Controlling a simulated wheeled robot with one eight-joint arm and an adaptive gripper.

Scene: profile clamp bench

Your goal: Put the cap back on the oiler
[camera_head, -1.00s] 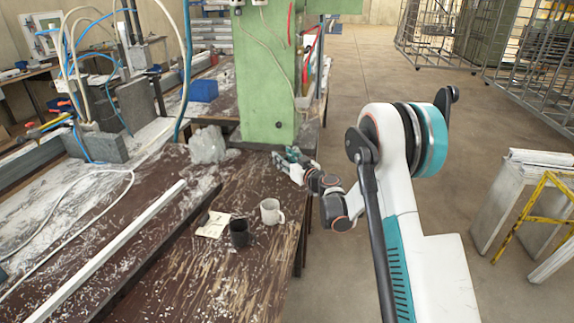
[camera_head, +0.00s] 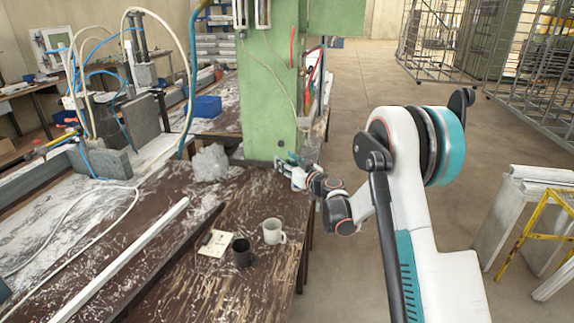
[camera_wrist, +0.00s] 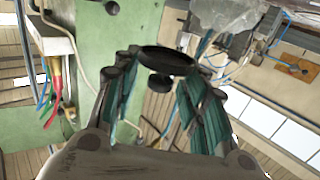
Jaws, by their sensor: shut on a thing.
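My gripper (camera_head: 285,166) is at the far right of the brown bench, by the foot of the green post in the head view. In the wrist view my gripper (camera_wrist: 161,62) has its two teal-padded fingers closed on a dark round piece, seemingly the cap (camera_wrist: 168,60). A smaller dark disc (camera_wrist: 160,82) shows just below it; I cannot tell whether it is part of the same piece. I cannot make out the oiler in either view.
A green post (camera_head: 268,90) stands close by my gripper. A crumpled clear plastic bag (camera_head: 209,162) lies left of it. A white mug (camera_head: 273,231), a dark mug (camera_head: 241,252) and a paper note (camera_head: 216,243) are nearer on the bench.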

